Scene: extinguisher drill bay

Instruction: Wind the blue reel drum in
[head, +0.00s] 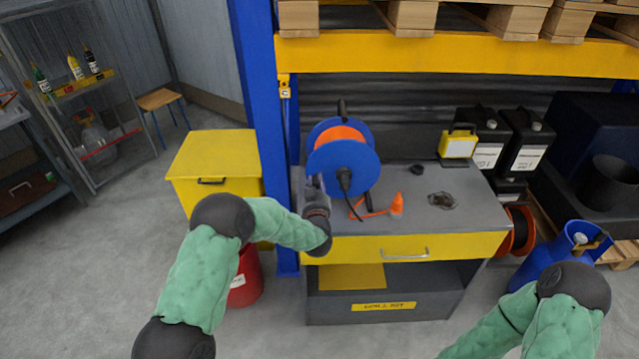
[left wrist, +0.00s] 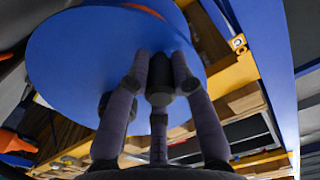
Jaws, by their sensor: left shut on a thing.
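The blue reel drum (head: 349,160) stands upright on the grey bench top, with an orange cable wound between its two blue discs. In the left wrist view its blue disc (left wrist: 85,60) fills the upper left. My left gripper (head: 314,183) is at the lower left side of the drum. In the left wrist view its fingers are closed around a dark crank knob (left wrist: 160,82) in front of the disc. In the head view the knob is hidden by the gripper. My right arm enters at the lower right, but its gripper is out of view.
An orange cable end (head: 397,204) lies on the bench (head: 445,235) right of the drum. A blue rack post (head: 258,90) rises close to the left of the drum. A yellow cabinet (head: 215,160) stands beyond it.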

